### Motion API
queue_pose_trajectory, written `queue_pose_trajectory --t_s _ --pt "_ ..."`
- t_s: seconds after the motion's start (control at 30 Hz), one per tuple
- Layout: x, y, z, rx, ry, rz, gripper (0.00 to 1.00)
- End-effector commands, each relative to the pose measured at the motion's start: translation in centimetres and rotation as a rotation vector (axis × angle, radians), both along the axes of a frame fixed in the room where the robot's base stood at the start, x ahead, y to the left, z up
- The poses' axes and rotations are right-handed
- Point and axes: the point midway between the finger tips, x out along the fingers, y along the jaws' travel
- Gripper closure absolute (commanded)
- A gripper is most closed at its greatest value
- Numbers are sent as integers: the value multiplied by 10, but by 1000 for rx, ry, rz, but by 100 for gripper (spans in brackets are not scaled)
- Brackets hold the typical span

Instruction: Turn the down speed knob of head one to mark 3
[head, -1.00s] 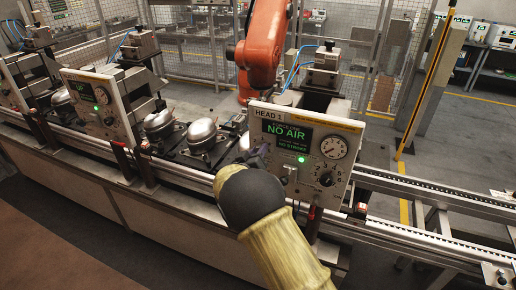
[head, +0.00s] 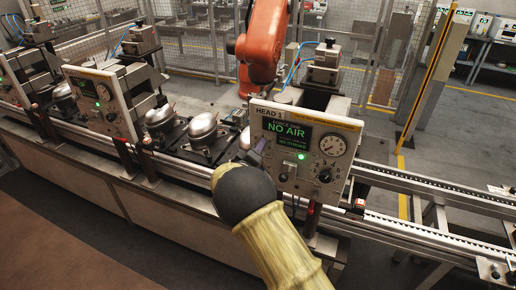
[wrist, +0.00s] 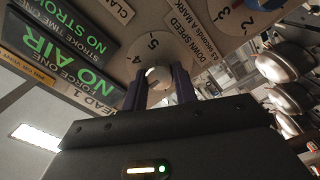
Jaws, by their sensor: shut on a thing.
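My gripper (wrist: 160,85) is shut on a small pale knob (wrist: 158,75) on the head one panel. Its two dark fingers press on either side of the knob. In the wrist view the panel is turned over, with marks 4 and 5 showing beside the knob. The printed DOWN SPEED label (wrist: 178,35) lies between this knob and another dial (wrist: 235,14), with marks 2 and 3 in view. I cannot read the held knob's pointer.
The panel carries a NO AIR screen (head: 287,133), a lit green lamp (head: 301,156), a gauge (head: 333,146) and a black selector knob (head: 325,176). Compressors (head: 203,125) stand on the line to the left. An orange robot arm (head: 262,45) is behind the panel.

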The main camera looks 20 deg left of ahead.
Motion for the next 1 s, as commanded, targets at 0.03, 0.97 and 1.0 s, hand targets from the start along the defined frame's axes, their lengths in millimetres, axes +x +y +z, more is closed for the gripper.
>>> queue_pose_trajectory --t_s 0.03,0.97,1.0 --pt "-1 0 -3 -1 6 0 94" --pt "-43 3 -4 3 2 2 50" --pt "-51 3 -5 3 2 2 50"
